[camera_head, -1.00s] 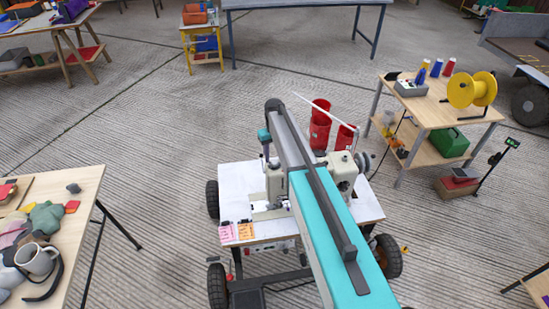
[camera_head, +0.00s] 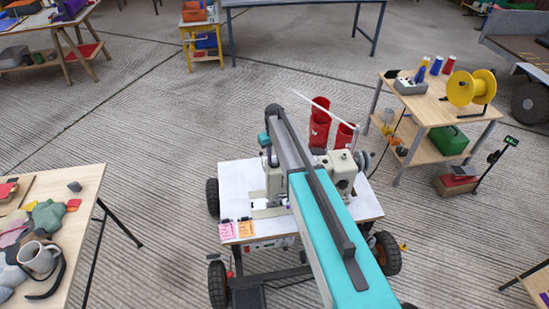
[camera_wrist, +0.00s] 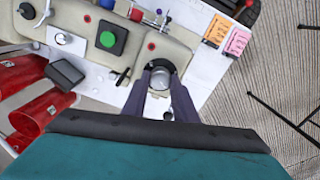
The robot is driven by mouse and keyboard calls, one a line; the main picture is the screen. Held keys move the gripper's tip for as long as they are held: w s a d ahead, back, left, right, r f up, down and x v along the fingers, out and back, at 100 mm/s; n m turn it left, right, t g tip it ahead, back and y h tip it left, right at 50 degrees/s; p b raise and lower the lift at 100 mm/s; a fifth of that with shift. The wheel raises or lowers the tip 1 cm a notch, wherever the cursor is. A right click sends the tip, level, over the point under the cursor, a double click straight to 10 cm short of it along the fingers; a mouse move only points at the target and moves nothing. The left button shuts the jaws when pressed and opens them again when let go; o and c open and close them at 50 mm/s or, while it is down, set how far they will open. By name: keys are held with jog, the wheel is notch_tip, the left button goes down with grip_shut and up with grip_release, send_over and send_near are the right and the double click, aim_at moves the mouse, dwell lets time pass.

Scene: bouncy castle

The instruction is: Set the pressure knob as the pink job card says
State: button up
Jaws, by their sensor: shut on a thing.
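A beige sewing machine (camera_head: 342,178) stands on a white-topped cart, partly hidden by my arm in the head view. In the wrist view, a round silver knob (camera_wrist: 161,81) sits on the end of the machine's beige body. My gripper (camera_wrist: 161,70) has its two dark fingers on either side of this knob and is shut on it. The pink job card (camera_wrist: 237,42) lies on the white top beside an orange card (camera_wrist: 216,31). The pink card also shows in the head view (camera_head: 227,231). Its writing is too small to read.
A green button (camera_wrist: 107,39) on a black plate, a white dial (camera_wrist: 63,39) and a lever (camera_wrist: 122,77) are close to my gripper. Red cylinders (camera_head: 319,125) stand behind the machine. A cluttered table (camera_head: 85,195) is at the left.

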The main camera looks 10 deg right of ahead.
jog(key=shift+f+m+b, duration=0.1)
jog(key=shift+m+b, duration=0.3)
jog(key=shift+b, duration=0.1)
jog(key=m+b, duration=0.3)
jog(key=m, duration=0.1)
jog(key=m+b, duration=0.2)
jog(key=m, duration=0.2)
jog(key=shift+d, duration=0.1)
jog(key=shift+m+b, duration=0.8)
jog(key=shift+m, duration=0.7)
jog(key=o, duration=1)
jog(key=shift+o, duration=0.2)
jog(key=shift+r, duration=0.2)
